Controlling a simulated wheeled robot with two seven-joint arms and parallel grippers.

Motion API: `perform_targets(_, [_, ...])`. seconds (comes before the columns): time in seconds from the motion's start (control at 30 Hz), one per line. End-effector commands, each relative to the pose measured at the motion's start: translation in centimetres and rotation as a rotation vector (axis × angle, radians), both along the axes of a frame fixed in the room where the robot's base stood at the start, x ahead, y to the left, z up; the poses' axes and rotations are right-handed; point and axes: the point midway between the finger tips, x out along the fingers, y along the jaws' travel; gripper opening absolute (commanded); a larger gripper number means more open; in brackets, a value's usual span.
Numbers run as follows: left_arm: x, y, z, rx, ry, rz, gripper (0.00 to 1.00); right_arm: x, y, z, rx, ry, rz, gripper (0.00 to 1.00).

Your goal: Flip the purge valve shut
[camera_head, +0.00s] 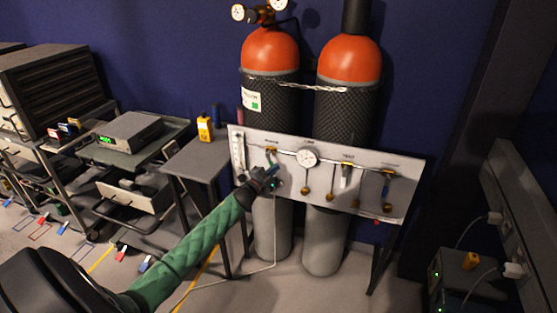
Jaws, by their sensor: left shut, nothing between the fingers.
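A pale upright panel (325,192) in front of two gas cylinders carries a row of small valves; its labels are too small to read, so I cannot tell which is the purge valve. One valve (271,150) sits left of the round gauge (307,157). A valve with a light grey handle (346,176) sits right of the gauge, and a valve with a blue handle (386,187) sits at the far right. My left gripper (274,177) is shut and empty in front of the panel's left part, just below the left valve; contact is unclear. My right gripper is out of view.
Two orange-topped cylinders (268,52) stand behind the panel, held by a chain. A dark side table (197,160) with a yellow device (205,128) stands to the left, near a cart with an instrument (130,131). Powered boxes (465,270) with cables stand at right.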

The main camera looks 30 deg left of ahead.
Motion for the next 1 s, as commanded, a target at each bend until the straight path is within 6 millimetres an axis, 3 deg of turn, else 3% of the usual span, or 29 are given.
perform_targets(0.5, [-0.4,1.8,-0.9,0.345,0.084,0.0,0.0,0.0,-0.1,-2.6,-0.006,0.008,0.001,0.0])
perform_targets(0.7, [-0.5,2.1,-1.0,0.399,0.096,0.0,0.0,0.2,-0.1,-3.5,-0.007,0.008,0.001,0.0])
perform_targets(1.0, [-0.5,2.2,-1.0,0.417,0.101,0.001,0.0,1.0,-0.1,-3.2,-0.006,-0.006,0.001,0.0])
